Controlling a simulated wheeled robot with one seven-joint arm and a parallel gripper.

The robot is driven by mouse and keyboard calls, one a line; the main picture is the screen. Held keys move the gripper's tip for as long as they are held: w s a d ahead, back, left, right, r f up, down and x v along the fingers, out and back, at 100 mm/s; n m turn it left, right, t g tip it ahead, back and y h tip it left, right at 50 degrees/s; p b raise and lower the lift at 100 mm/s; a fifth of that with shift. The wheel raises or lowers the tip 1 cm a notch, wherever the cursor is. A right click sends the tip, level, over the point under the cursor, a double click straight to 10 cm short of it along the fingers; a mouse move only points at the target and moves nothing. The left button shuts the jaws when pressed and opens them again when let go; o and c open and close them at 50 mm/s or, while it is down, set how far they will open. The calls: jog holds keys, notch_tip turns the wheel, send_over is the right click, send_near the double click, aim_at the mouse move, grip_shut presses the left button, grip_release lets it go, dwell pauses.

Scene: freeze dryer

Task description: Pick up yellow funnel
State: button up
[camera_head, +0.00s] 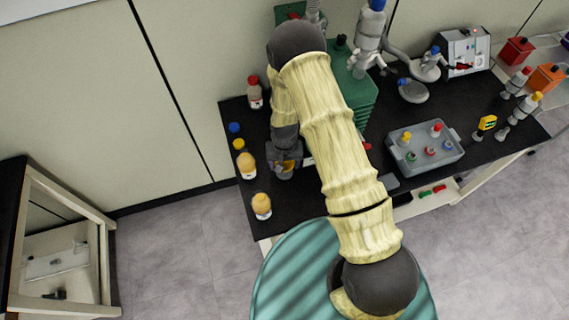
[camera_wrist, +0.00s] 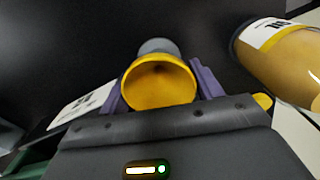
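The yellow funnel (camera_wrist: 158,84) is in the wrist view, its round mouth facing the camera. A grey rounded part (camera_wrist: 158,46) shows just beyond it; I cannot tell whether it belongs to the funnel. My gripper (camera_wrist: 157,68) has one purple finger on each side of the funnel, close to its rim. Whether the fingers press on it is hidden by the rim. In the head view my gripper (camera_head: 284,168) is low over the left part of the black bench, with a bit of yellow under it.
Yellow-filled bottles stand left of my gripper (camera_head: 247,166) and nearer the front (camera_head: 262,206); one is close at right in the wrist view (camera_wrist: 285,58). A red-capped bottle (camera_head: 254,92) stands behind. A grey bin (camera_head: 402,162) is to the right. The bench's left edge is near.

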jog(key=c, duration=0.5)
notch_tip(320, 180, up, 10)
jog(key=b, duration=0.2)
jog(key=shift+b, duration=0.3)
dwell(0.5)
